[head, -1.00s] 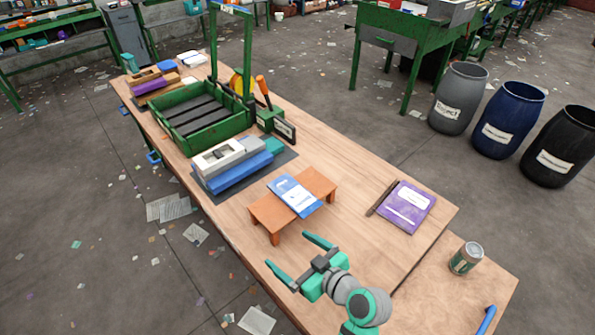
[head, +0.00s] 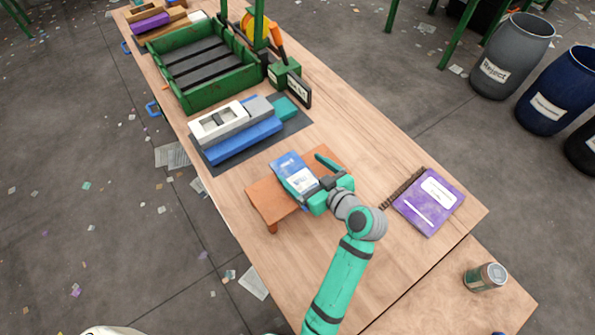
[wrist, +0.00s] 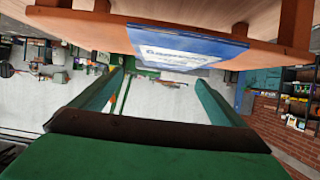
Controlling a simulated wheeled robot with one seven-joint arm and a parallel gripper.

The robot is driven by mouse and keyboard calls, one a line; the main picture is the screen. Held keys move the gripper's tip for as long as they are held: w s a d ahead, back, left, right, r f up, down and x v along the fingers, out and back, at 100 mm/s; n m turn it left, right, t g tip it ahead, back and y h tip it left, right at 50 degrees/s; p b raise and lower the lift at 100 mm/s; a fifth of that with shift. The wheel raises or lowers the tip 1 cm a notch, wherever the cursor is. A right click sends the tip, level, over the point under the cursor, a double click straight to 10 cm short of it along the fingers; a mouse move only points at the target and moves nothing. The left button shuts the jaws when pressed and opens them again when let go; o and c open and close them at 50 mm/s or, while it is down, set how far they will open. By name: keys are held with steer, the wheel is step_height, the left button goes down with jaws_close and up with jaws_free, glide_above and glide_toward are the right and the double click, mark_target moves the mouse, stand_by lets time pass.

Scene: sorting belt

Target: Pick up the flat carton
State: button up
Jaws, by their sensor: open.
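The flat carton (head: 295,175) is blue and white. My gripper (head: 311,184) is at the carton's near end, with one green finger to the right of the carton. The other finger is mostly hidden in the head view. In the wrist view, the open fingers (wrist: 160,82) are spread with nothing between their tips. The carton's blue edge (wrist: 190,45) and the stand's edge show just beyond them. I cannot tell whether a finger touches the carton.
A purple notebook (head: 429,202) lies to the right. A blue and grey device (head: 240,135) on a dark mat and a green tray (head: 205,80) stand farther back. A can (head: 485,277) stands at the lower right. Bare wood lies between the stand and the notebook.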

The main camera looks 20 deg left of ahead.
mark_target(285, 161)
steer(key=shift+w+a+f, duration=0.1)
steer(key=shift+a+f, duration=0.1)
steer(key=shift+a, duration=0.3)
steer(key=x, duration=0.4)
steer(key=shift+s+a+f, duration=0.2)
steer(key=shift+s+a, duration=0.05)
steer(key=shift+s, duration=0.15)
steer(key=shift+w+a+f, duration=0.2)
steer(key=shift+w+a, duration=0.15)
steer(key=shift+w, duration=0.05)
steer(key=c, duration=1.1)
